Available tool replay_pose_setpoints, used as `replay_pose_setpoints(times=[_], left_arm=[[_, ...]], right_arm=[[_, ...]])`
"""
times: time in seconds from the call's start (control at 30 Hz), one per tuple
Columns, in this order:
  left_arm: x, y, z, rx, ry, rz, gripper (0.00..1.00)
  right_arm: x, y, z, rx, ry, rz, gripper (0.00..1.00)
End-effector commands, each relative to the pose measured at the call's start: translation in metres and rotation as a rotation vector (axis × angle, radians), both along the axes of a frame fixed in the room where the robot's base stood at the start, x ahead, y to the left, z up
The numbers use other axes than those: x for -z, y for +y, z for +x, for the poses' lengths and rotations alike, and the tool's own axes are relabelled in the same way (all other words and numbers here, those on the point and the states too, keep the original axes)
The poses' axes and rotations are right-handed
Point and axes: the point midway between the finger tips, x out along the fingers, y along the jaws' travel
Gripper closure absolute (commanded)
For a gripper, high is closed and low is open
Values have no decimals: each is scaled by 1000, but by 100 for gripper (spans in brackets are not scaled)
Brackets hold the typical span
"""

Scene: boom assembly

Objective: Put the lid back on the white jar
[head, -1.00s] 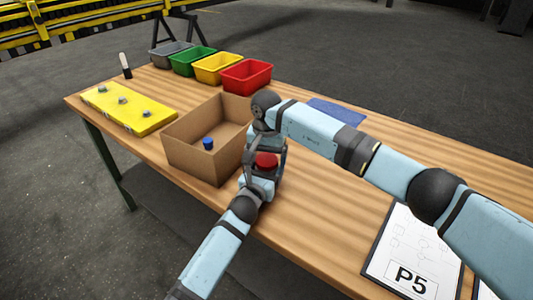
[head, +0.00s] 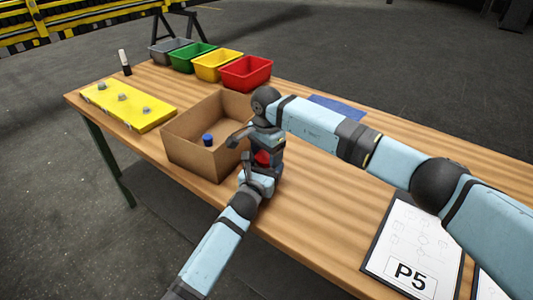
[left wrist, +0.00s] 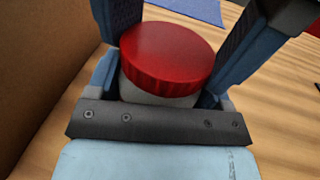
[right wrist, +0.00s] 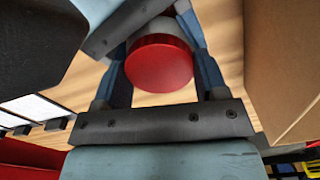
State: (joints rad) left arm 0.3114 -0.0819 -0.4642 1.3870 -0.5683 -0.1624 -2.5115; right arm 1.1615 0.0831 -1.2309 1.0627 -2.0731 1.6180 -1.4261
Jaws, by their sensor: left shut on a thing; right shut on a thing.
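The red lid (head: 262,158) is on top of the white jar, right of the cardboard box. The left wrist view shows the lid (left wrist: 167,55) over the jar's white body (left wrist: 155,97). My left gripper (left wrist: 180,70) is shut on the jar, one finger on each side, and holds it upright. My right gripper (right wrist: 163,68) comes from above, shut on the lid (right wrist: 159,65). In the right wrist view the jar (right wrist: 163,25) shows behind the lid. I cannot tell whether the lid is fully seated. In the head view my grippers hide most of the jar.
The cardboard box (head: 185,155) with a blue-topped item (head: 207,140) stands close to the left of my grippers. Grey, green, yellow and red bins (head: 246,73) line the back. A yellow board (head: 128,106) lies at the left.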

Motion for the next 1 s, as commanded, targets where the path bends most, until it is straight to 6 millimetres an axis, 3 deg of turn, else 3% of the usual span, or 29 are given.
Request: replay_pose_setpoints(times=[0.3, 0.33, 0.4, 0.43, 0.77, 1.0], left_arm=[[0, -1, -1, 2, -1, 0, 93], [0, -1, -1, 2, -1, 0, 93], [0, -1, 0, 2, -1, 0, 93], [0, -1, 0, 2, -1, 0, 93], [0, 0, 0, 0, 0, 0, 93], [0, 0, 0, 0, 0, 0, 93]], right_arm=[[0, 1, 0, 18, -1, 1, 62], [0, 1, 0, 17, -1, 1, 27], [0, 1, 0, 17, -1, 1, 11], [0, 0, 0, 17, -1, 1, 8], [-5, 0, 0, 16, -1, 1, 8], [-35, 0, 1, 15, -2, 1, 8]])
